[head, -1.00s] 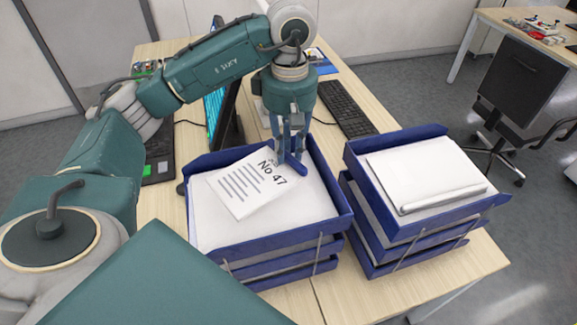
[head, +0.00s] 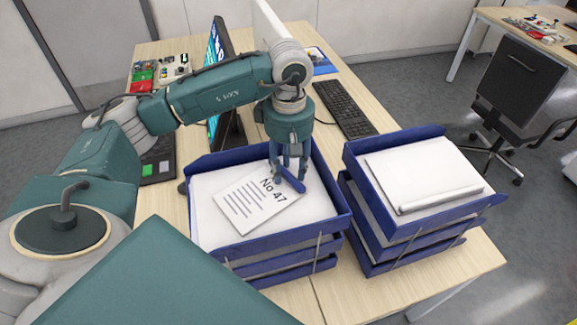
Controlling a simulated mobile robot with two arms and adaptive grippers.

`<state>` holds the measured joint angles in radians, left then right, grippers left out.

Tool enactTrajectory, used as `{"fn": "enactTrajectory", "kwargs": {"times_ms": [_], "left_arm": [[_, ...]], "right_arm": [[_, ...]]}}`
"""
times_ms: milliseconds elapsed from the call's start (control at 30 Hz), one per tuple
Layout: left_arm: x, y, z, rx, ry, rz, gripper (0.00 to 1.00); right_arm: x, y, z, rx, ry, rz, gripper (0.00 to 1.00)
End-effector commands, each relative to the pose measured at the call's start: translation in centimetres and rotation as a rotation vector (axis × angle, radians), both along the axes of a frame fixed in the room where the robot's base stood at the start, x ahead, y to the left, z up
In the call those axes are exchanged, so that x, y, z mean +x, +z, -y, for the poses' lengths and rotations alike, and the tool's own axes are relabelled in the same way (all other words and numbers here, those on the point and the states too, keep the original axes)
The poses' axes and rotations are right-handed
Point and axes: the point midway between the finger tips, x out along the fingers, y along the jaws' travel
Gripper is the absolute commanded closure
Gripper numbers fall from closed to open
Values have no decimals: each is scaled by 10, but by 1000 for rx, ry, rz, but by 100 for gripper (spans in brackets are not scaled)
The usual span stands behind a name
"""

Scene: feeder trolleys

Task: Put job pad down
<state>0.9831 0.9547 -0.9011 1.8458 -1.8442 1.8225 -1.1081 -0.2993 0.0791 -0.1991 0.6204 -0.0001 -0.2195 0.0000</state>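The job pad (head: 250,205), a white pad printed "No 47" with lines of text, is over the white paper in the top of the left blue letter tray stack (head: 343,216). My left gripper (head: 291,180) points down at the pad's upper right edge and is shut on it, one blue finger across the edge near the number. The pad is close above the paper or resting on it; I cannot tell which. My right gripper is not in view.
A second blue tray stack (head: 440,231) with white paper stands to the right. A keyboard (head: 345,108) and a dark monitor (head: 222,90) are behind. A black chair (head: 515,90) stands on the floor at the right.

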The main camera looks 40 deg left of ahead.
Motion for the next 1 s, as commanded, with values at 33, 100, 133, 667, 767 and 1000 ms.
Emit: {"fn": "enactTrajectory", "kwargs": {"times_ms": [33,100,133,667,767,1000], "left_arm": [[0,0,0,0,0,0,59],[0,0,0,0,0,0,59],[0,0,0,0,0,0,59],[3,63,1,-2,0,9,59],[2,87,0,1,1,6,59],[2,117,0,1,1,3,59]], "right_arm": [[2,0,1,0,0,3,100],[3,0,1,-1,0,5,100],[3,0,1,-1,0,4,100],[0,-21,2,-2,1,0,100],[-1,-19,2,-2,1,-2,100],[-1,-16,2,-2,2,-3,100]]}}
